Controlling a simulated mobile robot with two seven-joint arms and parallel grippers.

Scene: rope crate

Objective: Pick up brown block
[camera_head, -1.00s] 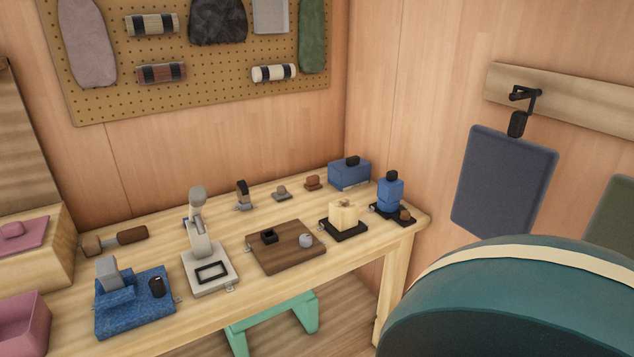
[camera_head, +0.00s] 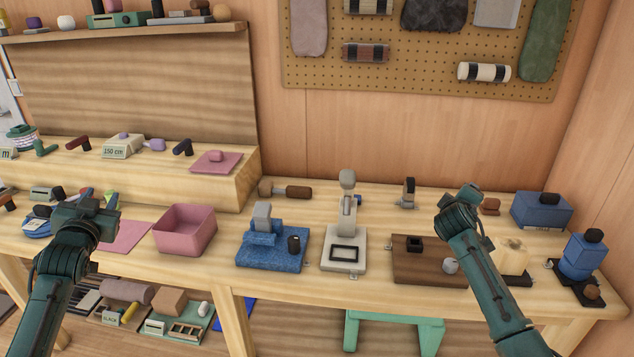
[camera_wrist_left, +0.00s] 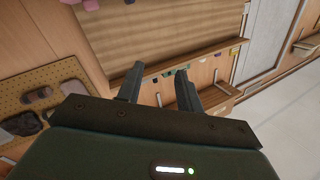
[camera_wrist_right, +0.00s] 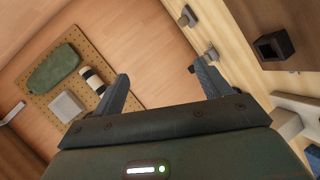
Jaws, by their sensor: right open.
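Several brown pieces show in the head view, and I cannot tell which is the named block. A tan-brown block (camera_head: 168,302) lies on the low shelf under the bench. A small reddish-brown block (camera_head: 490,206) stands at the back of the bench, beside my right gripper. My left gripper (camera_head: 88,212) is raised in front of the bench's left part; its fingers are apart and empty in the left wrist view (camera_wrist_left: 159,72). My right gripper (camera_head: 462,198) is over the bench's right part, open and empty in the right wrist view (camera_wrist_right: 160,75).
The bench (camera_head: 300,285) carries a pink bin (camera_head: 186,231), a blue fixture (camera_head: 272,248), a grey press (camera_head: 346,240) and a brown board (camera_head: 420,270). Blue boxes stand at the right end. A raised step (camera_head: 225,196) is at the back left. A green stool (camera_head: 395,330) stands below.

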